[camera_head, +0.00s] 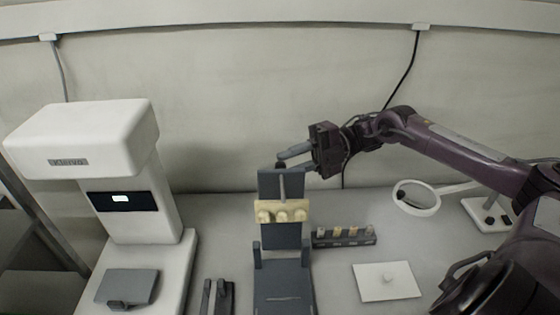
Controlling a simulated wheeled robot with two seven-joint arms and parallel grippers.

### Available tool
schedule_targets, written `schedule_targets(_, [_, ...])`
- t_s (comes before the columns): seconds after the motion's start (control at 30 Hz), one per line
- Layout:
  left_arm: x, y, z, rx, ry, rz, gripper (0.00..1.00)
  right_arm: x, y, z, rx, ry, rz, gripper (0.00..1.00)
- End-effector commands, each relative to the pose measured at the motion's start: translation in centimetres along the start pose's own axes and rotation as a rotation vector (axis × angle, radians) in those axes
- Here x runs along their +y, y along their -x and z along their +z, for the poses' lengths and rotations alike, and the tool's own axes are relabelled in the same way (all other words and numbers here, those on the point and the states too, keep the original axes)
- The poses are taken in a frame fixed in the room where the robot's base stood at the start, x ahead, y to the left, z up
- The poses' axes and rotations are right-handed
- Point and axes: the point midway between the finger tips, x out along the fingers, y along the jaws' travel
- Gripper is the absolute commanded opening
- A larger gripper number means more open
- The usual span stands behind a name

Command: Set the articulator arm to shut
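The articulator (284,285) is a dark blue-grey device at the front centre of the bench. Its arm (282,186) stands raised, nearly upright, at the back of the base, with a cream block of tooth-like casts (283,212) on its front. My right gripper (284,162) reaches in from the right at the arm's top edge. Its fingers are apart, one above and behind the other, with a small dark part of the arm's top close to the tips. I cannot tell whether they touch it. My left gripper is not in view.
A white machine (140,200) with a small screen stands at left. A dark rack of small teeth (345,237) sits right of the articulator, near a white plate (386,281). A magnifier (416,198) stands at right. Dark bars (218,297) lie at front left.

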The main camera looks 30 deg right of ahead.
Motion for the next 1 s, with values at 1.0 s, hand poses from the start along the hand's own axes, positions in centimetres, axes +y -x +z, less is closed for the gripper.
schedule_targets(1.0, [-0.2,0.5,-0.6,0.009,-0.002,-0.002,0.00,0.0,-2.7,0.0,-0.001,0.003,-0.002,0.00])
